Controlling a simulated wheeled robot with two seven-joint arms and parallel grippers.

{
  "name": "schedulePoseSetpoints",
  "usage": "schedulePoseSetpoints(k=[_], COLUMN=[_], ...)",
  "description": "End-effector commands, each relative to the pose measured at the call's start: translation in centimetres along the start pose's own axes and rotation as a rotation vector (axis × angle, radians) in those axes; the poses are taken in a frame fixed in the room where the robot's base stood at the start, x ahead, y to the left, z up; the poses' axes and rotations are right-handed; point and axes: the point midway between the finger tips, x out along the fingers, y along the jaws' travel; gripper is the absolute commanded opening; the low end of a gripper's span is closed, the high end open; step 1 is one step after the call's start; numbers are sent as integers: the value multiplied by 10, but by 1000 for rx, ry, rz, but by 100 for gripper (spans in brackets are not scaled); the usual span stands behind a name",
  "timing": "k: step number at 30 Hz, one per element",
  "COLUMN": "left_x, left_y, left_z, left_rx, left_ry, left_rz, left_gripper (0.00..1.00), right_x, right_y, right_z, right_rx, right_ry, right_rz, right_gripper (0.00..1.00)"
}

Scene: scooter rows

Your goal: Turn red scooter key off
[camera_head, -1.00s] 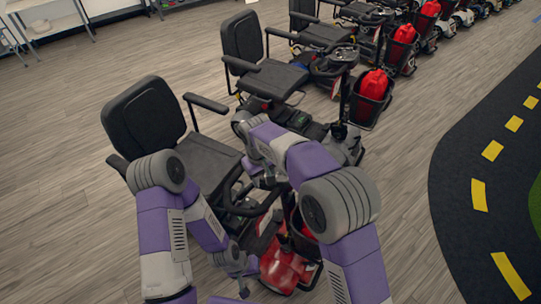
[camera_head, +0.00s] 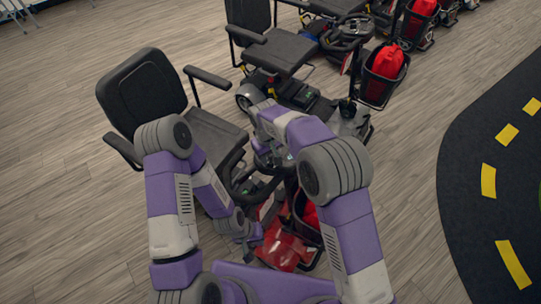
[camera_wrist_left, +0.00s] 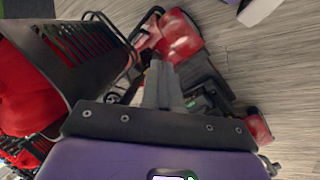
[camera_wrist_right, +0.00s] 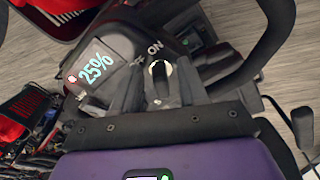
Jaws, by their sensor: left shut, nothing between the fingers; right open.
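The red scooter (camera_head: 285,248) stands below my arms in the head view, its black seat (camera_head: 142,90) at left. In the right wrist view its key (camera_wrist_right: 160,76) sits upright in the picture beneath the printed ON, with the partly hidden OFF label to its left. My right gripper (camera_wrist_right: 158,98) is open, with a finger on either side of the key; I cannot tell whether they touch it. In the head view it is at the handlebars, its fingers hard to see. My left gripper (camera_wrist_left: 163,85) is shut and empty, lower down near the scooter's red front body (camera_wrist_left: 180,38).
A basket with a red bag (camera_wrist_left: 30,90) is beside my left gripper. More scooters (camera_head: 275,60) stand behind. Open wood floor (camera_head: 70,220) lies left.

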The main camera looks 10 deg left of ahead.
Motion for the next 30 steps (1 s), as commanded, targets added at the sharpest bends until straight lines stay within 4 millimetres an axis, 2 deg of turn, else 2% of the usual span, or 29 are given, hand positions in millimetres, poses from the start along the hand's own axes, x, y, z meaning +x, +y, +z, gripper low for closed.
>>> schedulePoseSetpoints(k=[4,12,23,30], left_x=[0,0,-3,-10], left_y=[0,0,1,4], left_z=[0,0,0,0], left_rx=[0,0,0,0], left_ry=[0,0,0,0], left_rz=[0,0,0,0], left_gripper=[0,0,0,0], right_x=[0,0,-1,-2], right_y=[0,0,1,3], right_z=[0,0,0,0], right_rx=[0,0,-38,-174], right_ry=[-1,-1,-1,-1], right_rz=[0,0,-6,-26], right_gripper=[41,0,0,0])
